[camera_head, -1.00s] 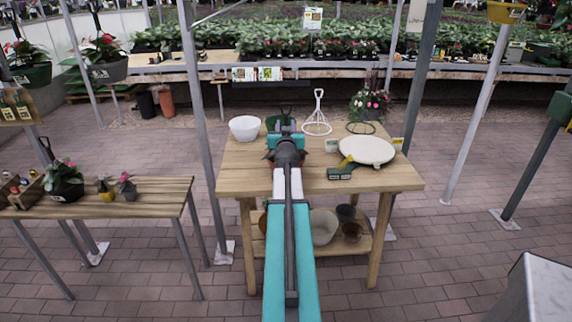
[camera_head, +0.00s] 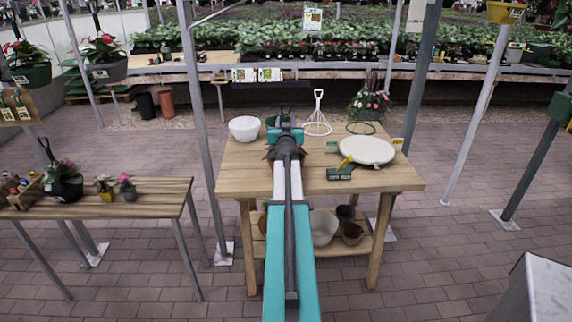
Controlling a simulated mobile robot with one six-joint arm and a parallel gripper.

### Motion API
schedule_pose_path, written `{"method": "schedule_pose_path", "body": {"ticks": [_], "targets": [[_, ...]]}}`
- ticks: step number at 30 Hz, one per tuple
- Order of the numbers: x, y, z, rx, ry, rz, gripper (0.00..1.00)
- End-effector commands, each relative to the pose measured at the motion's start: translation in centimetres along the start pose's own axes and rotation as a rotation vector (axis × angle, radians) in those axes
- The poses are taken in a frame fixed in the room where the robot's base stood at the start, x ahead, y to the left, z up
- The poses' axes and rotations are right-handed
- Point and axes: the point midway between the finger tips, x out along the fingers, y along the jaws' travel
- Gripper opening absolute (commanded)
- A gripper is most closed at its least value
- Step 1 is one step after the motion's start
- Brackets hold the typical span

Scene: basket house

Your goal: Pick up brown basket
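My arm reaches out over the wooden table (camera_head: 235,178), and my gripper (camera_head: 285,152) is at its far end above the tabletop. The arm's last links cover the gripper, so its fingers and anything between them are hidden. I cannot clearly make out a brown basket; dark brown edges show around the arm's end, but I cannot tell what they belong to. On the lower shelf, a small brown pot-like container (camera_head: 352,235) stands at the right, and an orange-brown one (camera_head: 262,224) is partly hidden behind my arm.
On the tabletop are a white bowl (camera_head: 244,128), a green container (camera_head: 270,122) partly hidden, a white wire stand (camera_head: 318,118), a round white plate (camera_head: 366,149) and a green-and-yellow tool (camera_head: 341,171). A metal post (camera_head: 200,120) rises left of the table, beside a plant bench (camera_head: 150,190).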

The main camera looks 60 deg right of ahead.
Motion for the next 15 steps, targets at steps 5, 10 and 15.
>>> {"method": "schedule_pose_path", "body": {"ticks": [5,10,15], "targets": [[0.00,-0.02,0.00,0.000,0.000,0.000,0.34],[0.00,-0.02,0.00,0.000,0.000,0.000,0.09],[-0.01,-0.05,0.00,0.000,0.000,-0.001,0.00]]}}
